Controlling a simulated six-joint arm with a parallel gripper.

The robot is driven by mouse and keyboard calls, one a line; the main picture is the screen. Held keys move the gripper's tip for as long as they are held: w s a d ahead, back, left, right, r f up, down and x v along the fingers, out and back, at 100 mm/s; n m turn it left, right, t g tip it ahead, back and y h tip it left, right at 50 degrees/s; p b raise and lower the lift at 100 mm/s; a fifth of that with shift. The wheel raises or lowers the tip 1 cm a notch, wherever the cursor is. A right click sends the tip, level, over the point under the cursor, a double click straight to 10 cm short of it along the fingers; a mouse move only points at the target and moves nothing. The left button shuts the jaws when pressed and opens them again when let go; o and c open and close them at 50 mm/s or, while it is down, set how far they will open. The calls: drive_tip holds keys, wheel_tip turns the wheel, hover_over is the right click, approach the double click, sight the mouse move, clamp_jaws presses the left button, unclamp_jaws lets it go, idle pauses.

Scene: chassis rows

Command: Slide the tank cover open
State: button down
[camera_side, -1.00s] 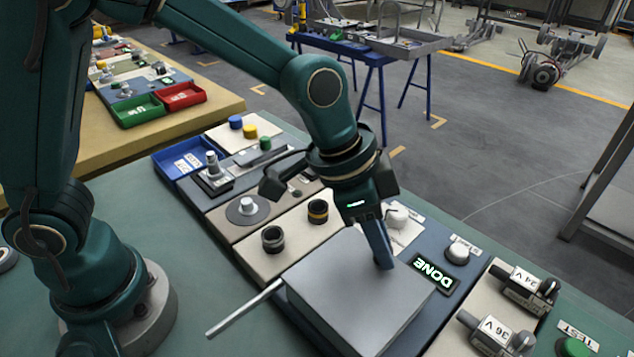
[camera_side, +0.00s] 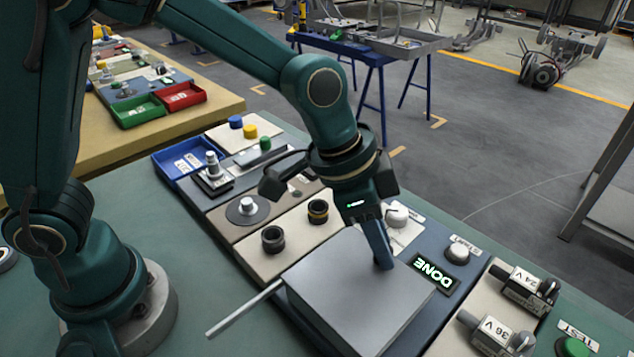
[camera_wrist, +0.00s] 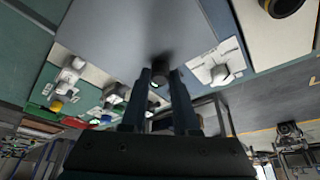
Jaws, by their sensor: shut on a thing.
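The tank cover (camera_side: 345,285) is a flat grey slab that fills the front middle of the side view. A thin grey rod (camera_side: 245,308) sticks out from its left side. My gripper (camera_side: 384,264) points down onto the cover near its far right edge. In the wrist view the cover (camera_wrist: 120,28) is the broad grey face at the top. There my two fingers (camera_wrist: 163,78) close around a small dark knob (camera_wrist: 160,60) on the cover. The knob is mostly hidden in the side view. The tank under the cover is hidden.
A lit DONE sign (camera_side: 435,275) lies just right of the cover, with a white knob (camera_side: 457,253) behind it. Connectors marked 24 V (camera_side: 524,290) and 36 V (camera_side: 494,334) are further right. Two dark rings (camera_side: 273,239) stand behind the cover. Bare green table lies to the left.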

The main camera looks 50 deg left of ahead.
sight(327, 317)
drive_tip(key=s, duration=1.1)
drive_tip(key=shift+s, duration=0.15)
drive_tip(key=c, duration=0.7)
unclamp_jaws()
drive_tip(key=shift+o, duration=0.2)
drive_tip(key=shift+v, duration=2.6)
